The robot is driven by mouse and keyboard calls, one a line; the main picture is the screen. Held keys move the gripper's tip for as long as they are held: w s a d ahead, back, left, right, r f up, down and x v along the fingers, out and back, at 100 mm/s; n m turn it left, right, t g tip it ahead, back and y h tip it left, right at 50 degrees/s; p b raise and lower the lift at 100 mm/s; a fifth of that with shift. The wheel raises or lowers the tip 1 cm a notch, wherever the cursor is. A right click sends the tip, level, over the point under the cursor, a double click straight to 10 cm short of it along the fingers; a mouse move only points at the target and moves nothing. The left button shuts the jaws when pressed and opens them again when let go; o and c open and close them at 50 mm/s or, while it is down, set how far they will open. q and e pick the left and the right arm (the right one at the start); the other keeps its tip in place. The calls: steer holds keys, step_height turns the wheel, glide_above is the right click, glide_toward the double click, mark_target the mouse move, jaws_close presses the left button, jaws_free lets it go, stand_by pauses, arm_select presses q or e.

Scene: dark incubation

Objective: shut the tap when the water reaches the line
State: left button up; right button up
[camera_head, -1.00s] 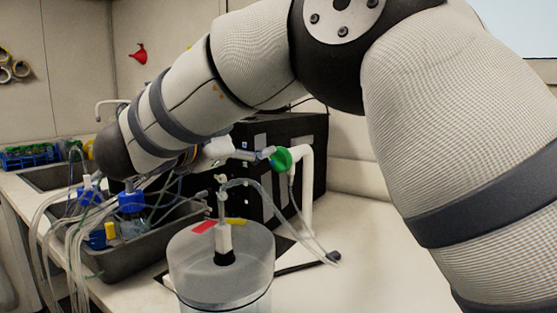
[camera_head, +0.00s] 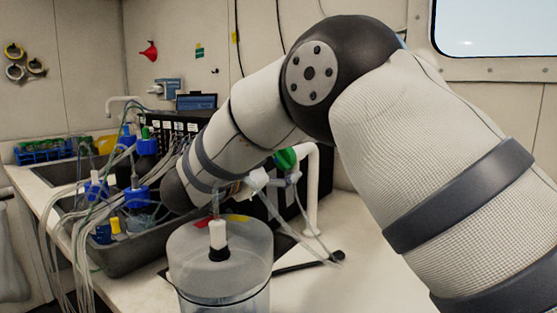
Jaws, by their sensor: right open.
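A tap with a round green handle (camera_head: 285,160) is on a white upright pipe (camera_head: 312,190) behind the clear vessel. My right arm comes in from the right and bends down toward the tap. My right gripper (camera_head: 262,179) is small and partly hidden by my forearm; it is open, close to the tap's left underside. I cannot tell whether it touches the tap. A clear cylindrical vessel (camera_head: 220,268) stands in front, with a white-and-black fitting on its lid. A dark level or line shows low in its wall; I cannot tell water from mark. My left gripper is out of view.
A grey tray (camera_head: 125,258) with blue-capped bottles (camera_head: 137,196) and many loose tubes stands to the left. A black box (camera_head: 290,212) is behind the tap. A black-ended rod (camera_head: 318,261) lies on the white counter (camera_head: 345,285), which is clear at front right.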

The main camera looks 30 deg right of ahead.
steer(key=shift+c, duration=0.6)
steer(key=c, duration=1)
steer(key=shift+c, duration=0.2)
steer(key=shift+m, duration=0.3)
steer(key=m, duration=0.3)
steer(key=shift+m, duration=3)
